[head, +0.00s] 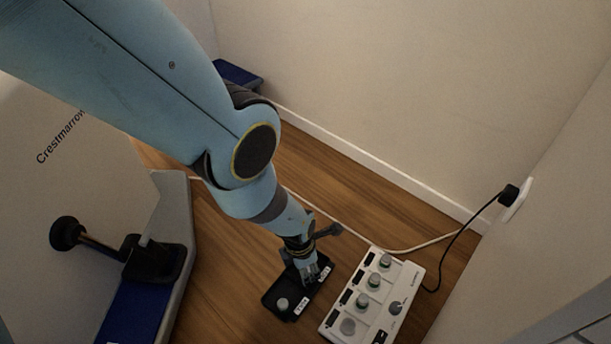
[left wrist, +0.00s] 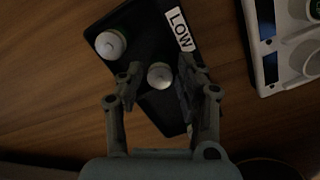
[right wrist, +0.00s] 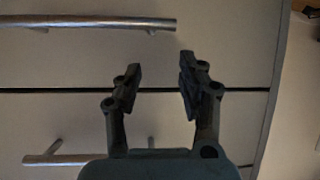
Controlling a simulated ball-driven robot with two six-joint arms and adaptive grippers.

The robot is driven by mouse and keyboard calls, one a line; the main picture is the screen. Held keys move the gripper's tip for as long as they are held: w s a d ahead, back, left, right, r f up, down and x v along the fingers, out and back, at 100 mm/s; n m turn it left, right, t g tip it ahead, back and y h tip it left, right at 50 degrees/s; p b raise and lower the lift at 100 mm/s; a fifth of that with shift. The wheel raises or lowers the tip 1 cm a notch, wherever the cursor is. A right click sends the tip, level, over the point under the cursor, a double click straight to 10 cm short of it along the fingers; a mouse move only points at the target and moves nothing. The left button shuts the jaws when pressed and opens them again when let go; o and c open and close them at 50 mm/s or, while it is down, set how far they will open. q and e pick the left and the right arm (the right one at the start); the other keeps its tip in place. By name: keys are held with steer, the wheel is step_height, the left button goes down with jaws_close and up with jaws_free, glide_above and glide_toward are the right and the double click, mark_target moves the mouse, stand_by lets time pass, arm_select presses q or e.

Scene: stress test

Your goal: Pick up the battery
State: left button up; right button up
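A black tray (head: 272,300) with white labels lies on the wooden floor. One round, pale-topped battery (head: 283,304) stands at its near end. It also shows in the left wrist view (left wrist: 111,44). A second battery (left wrist: 160,75) is between the fingers of my left gripper (left wrist: 158,88), near the label reading LOW. Gaps show between it and both fingers, so the gripper is open around it. In the head view my left gripper (head: 312,273) is low over the far part of the tray and hides that battery. My right gripper (right wrist: 156,80) is open and empty.
A white charger (head: 412,285) with several round batteries stands right of the tray, its black cable running to a wall socket (head: 516,198). Walls close in behind and right. My right gripper faces a pale drawer front with bar handles (right wrist: 100,23).

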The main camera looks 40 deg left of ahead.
arm_select(q)
jaws_close()
steer(key=shift+r, duration=0.15)
